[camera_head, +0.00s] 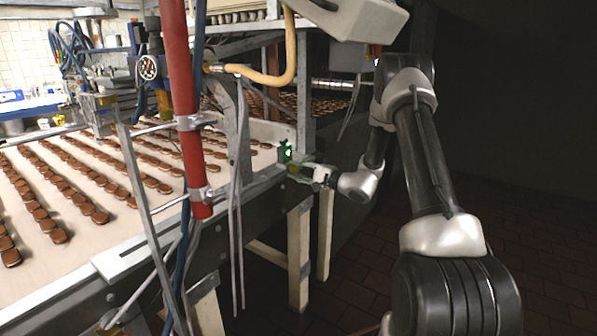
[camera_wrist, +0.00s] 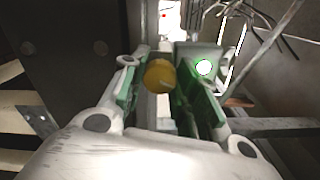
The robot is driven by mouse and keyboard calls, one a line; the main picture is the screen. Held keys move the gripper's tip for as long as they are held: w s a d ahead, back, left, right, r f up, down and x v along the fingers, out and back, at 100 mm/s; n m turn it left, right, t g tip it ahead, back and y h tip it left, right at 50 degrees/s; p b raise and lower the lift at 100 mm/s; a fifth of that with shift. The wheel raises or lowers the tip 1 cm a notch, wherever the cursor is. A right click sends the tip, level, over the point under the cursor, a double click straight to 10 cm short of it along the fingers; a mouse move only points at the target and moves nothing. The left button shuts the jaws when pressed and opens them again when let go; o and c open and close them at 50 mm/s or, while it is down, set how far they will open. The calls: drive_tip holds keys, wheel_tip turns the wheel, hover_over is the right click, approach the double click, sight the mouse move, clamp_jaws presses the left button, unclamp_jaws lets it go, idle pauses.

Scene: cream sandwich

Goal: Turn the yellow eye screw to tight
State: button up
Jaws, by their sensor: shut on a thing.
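The yellow eye screw (camera_wrist: 160,76) shows in the wrist view as a rounded yellow head between the two green-padded fingers of my gripper (camera_wrist: 165,92). My gripper is shut on it. The screw's shaft and the place where it enters the machine are hidden. In the head view my gripper (camera_head: 299,171) is at the side edge of the conveyor machine, and the screw is too small and covered to make out there.
A green box with a lit green light (camera_head: 285,151) sits beside my gripper; the light also shows in the wrist view (camera_wrist: 204,67). The conveyor belt (camera_head: 95,235) carries rows of brown biscuits. A red post (camera_head: 182,100) stands left of my gripper. Dark tiled floor lies open at right.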

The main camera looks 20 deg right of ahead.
drive_tip(key=m, duration=0.6)
drive_tip(key=shift+m, duration=0.3)
drive_tip(key=m, duration=0.6)
drive_tip(key=shift+f, duration=0.1)
idle(0.3)
drive_tip(key=o, duration=1)
drive_tip(key=shift+o, duration=0.2)
drive_tip(key=shift+s+d, duration=0.1)
drive_tip(key=v, duration=1.1)
drive_tip(key=shift+s+d, duration=0.2)
drive_tip(key=shift+s, duration=0.15)
